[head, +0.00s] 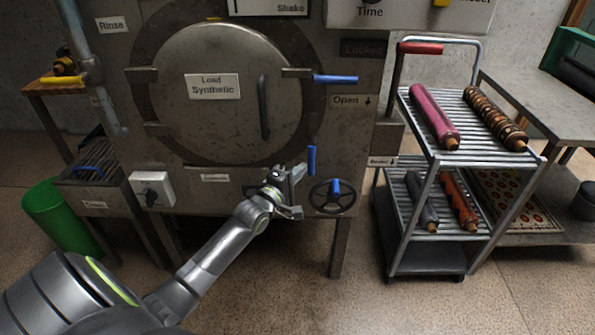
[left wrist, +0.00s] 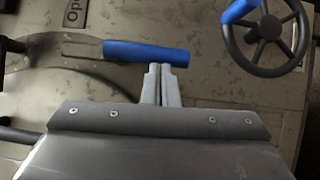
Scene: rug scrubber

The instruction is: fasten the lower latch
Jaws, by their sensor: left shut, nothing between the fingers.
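The round door (head: 225,95) is closed against the machine. The lower latch has a blue handle (head: 311,160) that stands upright at the door's lower right; it also shows in the left wrist view (left wrist: 146,53). The latch's lower part is hidden in the head view by my left gripper (head: 300,174). That gripper is shut and empty, just beside the handle. In the left wrist view its fingertips (left wrist: 160,70) meet the lower edge of the handle near its right end; I cannot tell whether they touch it. My right gripper is not in view.
The upper latch's blue handle (head: 335,80) points right. A handwheel (head: 333,197) with a blue grip is close to the right of my left gripper. A trolley (head: 405,252) with rolled rugs stands further right. A green bin (head: 60,215) is at the left. The floor in front is clear.

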